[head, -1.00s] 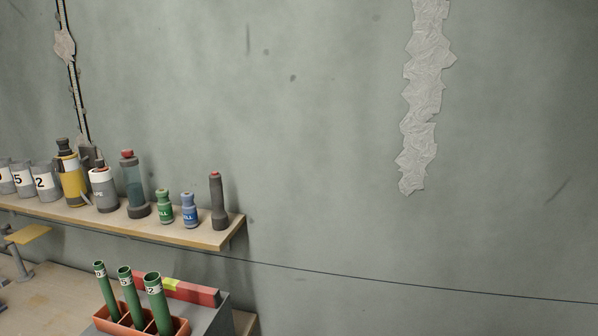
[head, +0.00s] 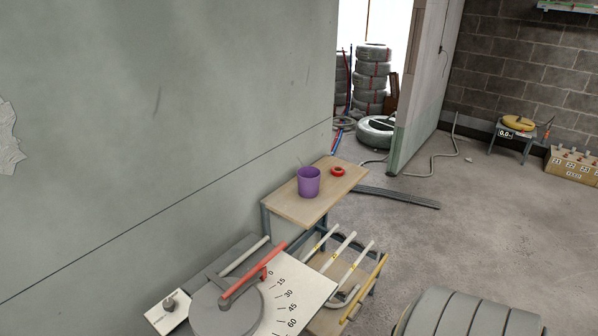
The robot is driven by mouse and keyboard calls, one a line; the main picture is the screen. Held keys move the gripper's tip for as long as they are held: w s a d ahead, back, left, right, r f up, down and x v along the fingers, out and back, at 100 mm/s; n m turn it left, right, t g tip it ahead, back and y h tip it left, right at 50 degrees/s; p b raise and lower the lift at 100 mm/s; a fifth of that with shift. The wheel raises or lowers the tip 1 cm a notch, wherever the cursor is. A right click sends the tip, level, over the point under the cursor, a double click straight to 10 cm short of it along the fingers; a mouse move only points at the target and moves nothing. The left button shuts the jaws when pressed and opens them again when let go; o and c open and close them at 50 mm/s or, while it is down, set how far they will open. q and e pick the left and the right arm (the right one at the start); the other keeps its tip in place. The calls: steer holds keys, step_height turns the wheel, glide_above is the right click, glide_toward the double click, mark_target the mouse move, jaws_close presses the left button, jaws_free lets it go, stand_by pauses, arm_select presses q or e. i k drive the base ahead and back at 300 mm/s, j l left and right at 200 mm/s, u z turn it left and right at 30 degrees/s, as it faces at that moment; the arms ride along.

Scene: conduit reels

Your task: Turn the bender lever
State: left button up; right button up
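The bender lever (head: 256,272) is a red bar on a dark arm, mounted over a round grey disc (head: 226,314) at the lower middle of the head view. A white angle plate (head: 302,287) beside the disc carries marks such as 0, 15, 30, 45 and 60. The lever lies near the 0 mark. A pale rod lies behind the lever. The bottom of the bender is cut off by the frame edge. Neither of my grippers shows in the head view.
A small wooden table (head: 289,204) with a purple cup (head: 308,182) and red tape roll (head: 338,171) stands behind the bender. A rack with several pipes (head: 347,262) is to its right. A large grey reel (head: 468,314) stands lower right. Open floor lies beyond.

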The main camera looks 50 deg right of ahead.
mark_target(232, 293)
steer(key=z, duration=1.2)
